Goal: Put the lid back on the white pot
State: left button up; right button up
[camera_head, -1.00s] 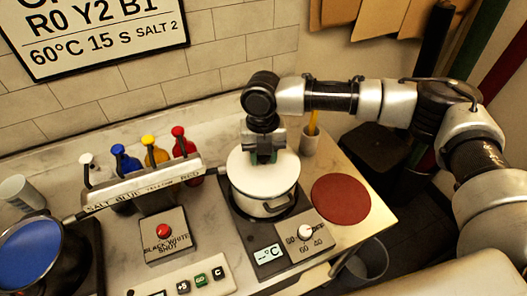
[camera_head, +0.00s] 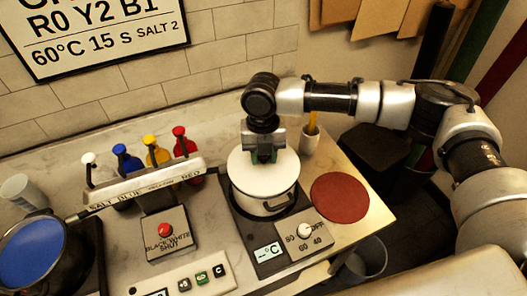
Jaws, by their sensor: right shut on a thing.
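The white pot (camera_head: 265,203) stands on the hot plate (camera_head: 270,236) in the middle of the table. Its white lid (camera_head: 280,172) lies over the pot's top and looks level; I cannot tell whether it is fully seated all round. My right gripper (camera_head: 265,157) points down from above and is shut on the lid near its centre. The lid's knob is hidden between the fingers. My left gripper is not in view.
A round red mat (camera_head: 340,197) lies bare right of the pot. A dispenser rack (camera_head: 140,185) with several coloured bottles stands left. A dark pot with blue liquid (camera_head: 30,252) is far left. A cup with a yellow stick (camera_head: 309,140) stands behind right.

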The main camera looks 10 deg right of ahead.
jog(key=shift+f+p, duration=0.15)
jog(key=shift+p, duration=1)
dwell(1.8)
jog(key=o, duration=1.6)
notch_tip(320, 180, up, 5)
jog(key=p, duration=0.4)
jog(key=shift+f+p, duration=0.15)
jog(key=shift+p, duration=0.25)
jog(key=shift+r, duration=1.15)
